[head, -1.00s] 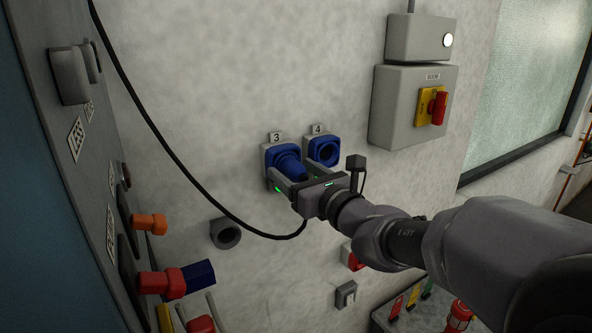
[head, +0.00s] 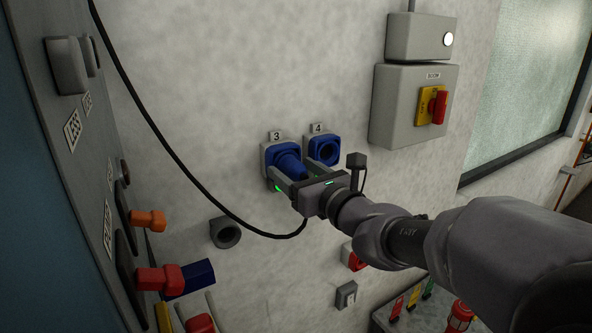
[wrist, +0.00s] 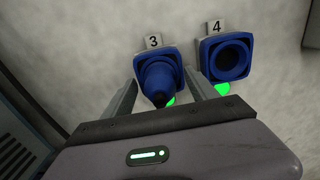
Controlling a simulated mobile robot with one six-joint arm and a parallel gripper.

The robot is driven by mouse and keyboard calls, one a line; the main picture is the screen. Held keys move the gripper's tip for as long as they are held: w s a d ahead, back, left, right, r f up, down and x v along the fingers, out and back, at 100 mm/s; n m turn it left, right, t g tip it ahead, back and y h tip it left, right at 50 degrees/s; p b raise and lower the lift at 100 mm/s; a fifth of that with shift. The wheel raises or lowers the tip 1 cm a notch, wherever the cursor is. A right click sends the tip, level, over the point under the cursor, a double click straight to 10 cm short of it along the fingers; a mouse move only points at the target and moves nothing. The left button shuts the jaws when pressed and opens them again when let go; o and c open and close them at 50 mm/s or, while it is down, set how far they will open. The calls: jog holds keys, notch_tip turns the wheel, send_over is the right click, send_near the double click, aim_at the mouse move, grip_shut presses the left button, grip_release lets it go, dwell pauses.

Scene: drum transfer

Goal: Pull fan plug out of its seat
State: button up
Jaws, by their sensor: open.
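The blue fan plug (head: 290,165) sits in the blue wall seat marked 3 (head: 270,152). In the wrist view the plug (wrist: 160,82) points toward me from seat 3 (wrist: 141,64), its dark cable end low between my fingers. My gripper (head: 289,183) is open, with one finger on each side of the plug; in the wrist view the fingers (wrist: 160,98) show gaps to it. A black cable (head: 180,160) hangs along the wall and runs up behind my gripper; where it joins the plug is hidden.
An empty blue socket marked 4 (head: 325,151) is just right of seat 3, close to my right finger. A grey round holder (head: 225,233) is on the wall below left. A grey switch box (head: 412,105) is at upper right. A panel with knobs (head: 75,150) stands at left.

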jog(key=shift+c, duration=0.2)
grip_shut()
jog(key=shift+d, duration=0.1)
jog(key=shift+b+v, duration=0.45)
jog(key=shift+v, duration=2.5)
